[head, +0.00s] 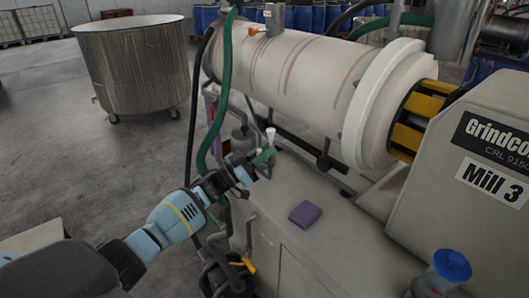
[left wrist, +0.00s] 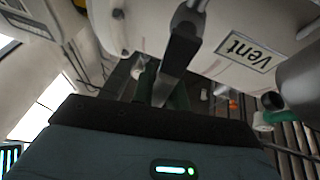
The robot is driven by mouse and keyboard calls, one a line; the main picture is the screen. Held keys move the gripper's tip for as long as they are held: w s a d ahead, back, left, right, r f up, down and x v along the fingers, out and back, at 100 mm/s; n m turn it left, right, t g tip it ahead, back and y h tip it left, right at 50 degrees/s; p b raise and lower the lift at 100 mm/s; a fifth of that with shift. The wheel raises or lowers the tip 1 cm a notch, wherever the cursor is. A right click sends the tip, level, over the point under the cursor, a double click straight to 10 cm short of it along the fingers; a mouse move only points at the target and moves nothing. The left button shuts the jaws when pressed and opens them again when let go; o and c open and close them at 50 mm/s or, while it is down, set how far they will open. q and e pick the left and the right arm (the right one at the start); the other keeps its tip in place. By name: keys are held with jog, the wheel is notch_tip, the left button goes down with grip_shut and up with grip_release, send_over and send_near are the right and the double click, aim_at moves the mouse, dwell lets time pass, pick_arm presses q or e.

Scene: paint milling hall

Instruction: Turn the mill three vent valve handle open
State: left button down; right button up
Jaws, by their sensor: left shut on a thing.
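The mill (head: 310,70) is a large pale horizontal cylinder, with a "Mill 3" label (head: 492,184) on its housing. A small green handle (head: 264,155) stands at the mill's near left side, below the cylinder. My left gripper (head: 250,169) is at this handle and shut on it; its fingers hide part of it. In the left wrist view, green (left wrist: 180,97) shows beside a dark finger, and a "Vent" label (left wrist: 244,51) is on a pale surface close by. The valve body is mostly hidden, so I cannot tell the handle's exact angle. My right gripper is not in view.
Green hoses (head: 225,90) hang left of the gripper. A large wheeled vat (head: 135,70) stands at the back left. Open floor lies on the left.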

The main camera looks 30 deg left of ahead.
pick_arm(q)
jog(key=c, duration=1.5)
grip_release()
jog(key=shift+o, duration=0.6)
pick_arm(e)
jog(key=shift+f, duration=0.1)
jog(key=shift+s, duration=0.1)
pick_arm(q)
jog(key=v, duration=0.8)
jog(key=shift+b, duration=0.35)
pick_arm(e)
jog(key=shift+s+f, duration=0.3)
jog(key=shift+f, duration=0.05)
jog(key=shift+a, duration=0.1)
